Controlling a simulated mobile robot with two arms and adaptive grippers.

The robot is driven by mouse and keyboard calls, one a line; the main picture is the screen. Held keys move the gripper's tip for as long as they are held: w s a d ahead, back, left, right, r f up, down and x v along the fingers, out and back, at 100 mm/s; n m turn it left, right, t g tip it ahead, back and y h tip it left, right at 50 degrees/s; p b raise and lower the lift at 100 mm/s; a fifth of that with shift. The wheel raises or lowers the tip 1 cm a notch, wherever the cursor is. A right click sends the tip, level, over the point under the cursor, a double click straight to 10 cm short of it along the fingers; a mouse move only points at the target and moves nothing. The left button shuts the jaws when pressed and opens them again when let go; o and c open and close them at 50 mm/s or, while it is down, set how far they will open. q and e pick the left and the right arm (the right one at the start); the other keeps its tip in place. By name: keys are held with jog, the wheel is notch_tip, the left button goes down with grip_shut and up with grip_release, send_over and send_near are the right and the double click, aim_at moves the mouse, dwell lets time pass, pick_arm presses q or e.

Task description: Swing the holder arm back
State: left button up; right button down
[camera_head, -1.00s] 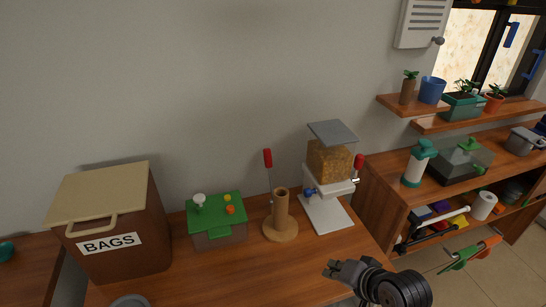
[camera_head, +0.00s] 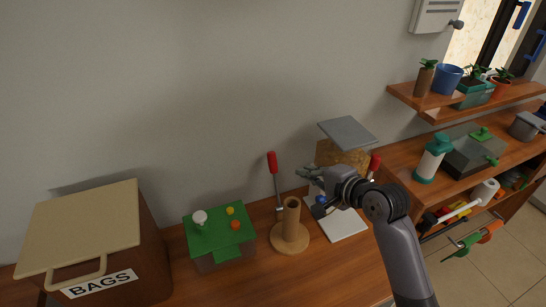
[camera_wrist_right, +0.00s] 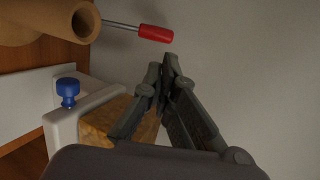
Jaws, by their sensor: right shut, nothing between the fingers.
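The holder is a tan round base with an upright cardboard tube (camera_head: 291,217). Its arm is a thin upright metal rod with a red grip (camera_head: 272,162), standing just left of the tube. In the right wrist view the tube (camera_wrist_right: 55,20) is at upper left and the red grip (camera_wrist_right: 155,33) points right from it. My right gripper (camera_head: 306,174) is shut and empty, right of the rod and above the tube, in front of the dispenser. In the wrist view its fingertips (camera_wrist_right: 164,68) are apart from the red grip. My left gripper is not in view.
A dispenser with a grey lid (camera_head: 347,132), blue knob (camera_head: 321,200) and white base (camera_head: 346,226) stands right of the tube, partly behind my arm; another red handle (camera_head: 375,163) is beside it. A green-topped box (camera_head: 222,229) and bags bin (camera_head: 90,235) stand left.

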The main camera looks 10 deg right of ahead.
aim_at(275, 159)
jog(key=p+x, duration=0.1)
jog(key=x, duration=1.1)
jog(key=shift+w+a+f+p, duration=0.15)
jog(key=shift+w+p, duration=0.15)
jog(key=shift+p, duration=0.1)
jog(key=shift+w, duration=0.1)
jog(key=shift+x, duration=1.05)
jog(key=shift+r, duration=0.25)
